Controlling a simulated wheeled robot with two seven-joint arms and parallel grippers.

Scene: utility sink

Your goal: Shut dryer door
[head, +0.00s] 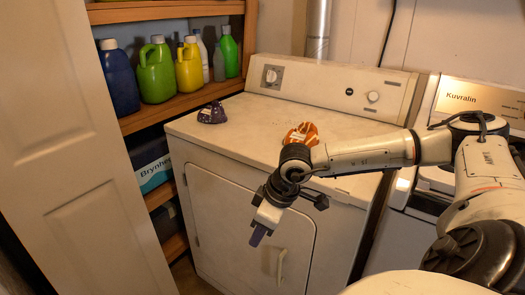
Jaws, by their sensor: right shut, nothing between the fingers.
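The white dryer (346,189) stands in the middle of the head view, with its control panel at the back of the top. Its door (222,222) is on the front face and looks flush with it, though my right arm covers part of it. The pale door handle (281,266) shows low on the door's right side. My right gripper (259,235) is shut and empty, pointing down in front of the door, up and left of the handle. I cannot tell whether it touches the door. My left gripper is not in view.
An orange-and-white item (302,134) and a dark purple item (212,113) lie on the dryer top. Shelves at left hold several bottles (156,70) and a Brynhe box (152,165). A cream panel door (75,160) fills the left side. A Kuvralin washer (470,95) stands at right.

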